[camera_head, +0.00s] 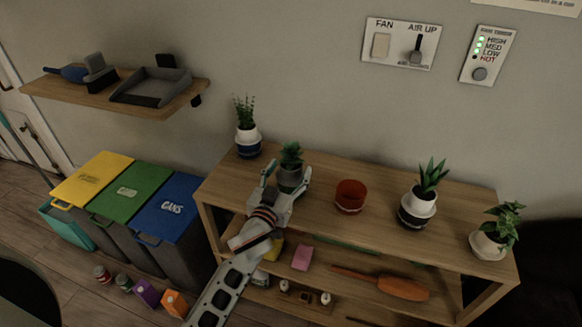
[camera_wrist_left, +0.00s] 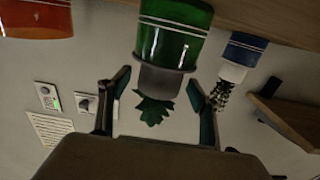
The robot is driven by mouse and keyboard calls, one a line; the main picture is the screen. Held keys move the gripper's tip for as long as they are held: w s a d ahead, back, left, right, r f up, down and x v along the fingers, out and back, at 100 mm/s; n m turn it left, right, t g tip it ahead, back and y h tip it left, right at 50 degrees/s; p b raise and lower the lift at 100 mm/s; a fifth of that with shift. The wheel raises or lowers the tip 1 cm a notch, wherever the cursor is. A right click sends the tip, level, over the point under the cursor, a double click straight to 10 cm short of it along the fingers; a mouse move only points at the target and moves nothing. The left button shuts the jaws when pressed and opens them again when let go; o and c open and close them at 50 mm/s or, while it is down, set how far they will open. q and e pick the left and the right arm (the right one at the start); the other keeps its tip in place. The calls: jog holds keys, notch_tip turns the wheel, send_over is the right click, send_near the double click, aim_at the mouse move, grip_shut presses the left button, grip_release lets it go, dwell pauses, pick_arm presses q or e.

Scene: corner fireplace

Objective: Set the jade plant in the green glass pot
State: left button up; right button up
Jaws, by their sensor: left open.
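The jade plant, with dark green leaves (camera_head: 291,153), is in a small grey pot (camera_head: 290,177) on the wooden shelf top. In the left wrist view, which is upside down, the grey pot (camera_wrist_left: 160,80) sits in the mouth of the green glass pot (camera_wrist_left: 172,42), and the leaves (camera_wrist_left: 154,110) point away from it. The green pot is mostly hidden by my gripper in the head view. My left gripper (camera_head: 287,173) is open, with one finger on each side of the plant and gaps between fingers and pot. My right gripper is not in view.
An empty orange-red pot (camera_head: 350,196) stands to the right on the shelf unit (camera_head: 320,188). A plant in a blue-and-white pot (camera_head: 247,140) stands close on the left. Two more potted plants (camera_head: 417,208) (camera_head: 490,244) stand farther right. Bins (camera_head: 130,195) stand left of the unit.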

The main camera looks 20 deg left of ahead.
pick_arm(q)
jog(key=s, duration=1)
jog(key=s+f+m+g+h, duration=0.2)
jog(key=s+f+m+g, duration=0.2)
jog(key=s+f, duration=1.6)
notch_tip(320, 180, down, 2)
jog(key=g, duration=0.3)
jog(key=shift+s+a+f, duration=0.2)
jog(key=shift+f, duration=0.05)
